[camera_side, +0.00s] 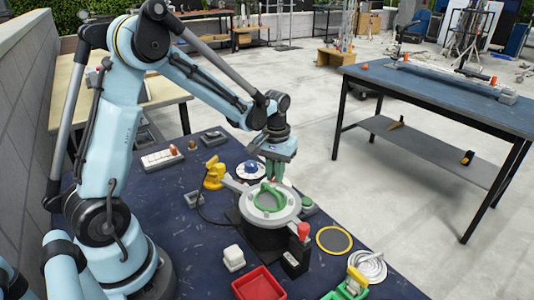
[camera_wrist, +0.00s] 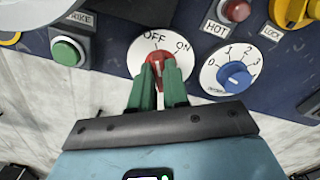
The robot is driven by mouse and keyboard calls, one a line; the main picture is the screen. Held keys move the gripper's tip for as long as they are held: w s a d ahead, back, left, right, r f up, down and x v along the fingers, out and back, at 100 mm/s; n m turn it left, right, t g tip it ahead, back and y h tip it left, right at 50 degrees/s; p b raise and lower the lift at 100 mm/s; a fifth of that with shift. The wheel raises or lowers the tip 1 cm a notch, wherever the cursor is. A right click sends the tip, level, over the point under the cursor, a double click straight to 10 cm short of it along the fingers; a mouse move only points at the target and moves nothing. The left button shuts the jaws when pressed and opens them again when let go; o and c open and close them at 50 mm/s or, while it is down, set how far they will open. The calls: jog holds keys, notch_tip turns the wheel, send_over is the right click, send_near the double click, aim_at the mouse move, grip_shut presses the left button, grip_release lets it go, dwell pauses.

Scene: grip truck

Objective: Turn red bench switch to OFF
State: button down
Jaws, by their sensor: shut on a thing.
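The red bench switch (camera_wrist: 158,56) shows in the wrist view as a red knob on a round white plate (camera_wrist: 139,50) marked OFF and ON. The green fingers of my gripper (camera_wrist: 159,82) stand on either side of the knob and are shut on it. The knob's far end lies just below the OFF label, with ON to its right. Its exact angle is hard to tell, as the fingers cover part of it. In the side view my gripper (camera_side: 274,172) points down behind the grey round fixture, and the red switch is not clearly visible there.
A blue knob dial (camera_wrist: 235,77) is close to the right of the switch. A green button (camera_wrist: 67,53) is to the left, and a red button (camera_wrist: 236,10) is above right. The grey round fixture with a green ring (camera_side: 270,203) stands close by on the blue bench.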

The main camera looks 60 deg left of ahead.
dwell(0.3)
jog(key=c, duration=1.1)
grip_release()
jog(key=shift+r, duration=0.1)
notch_tip(320, 180, up, 12)
notch_tip(320, 180, down, 12)
jog(key=shift+f, duration=0.1)
dwell(0.4)
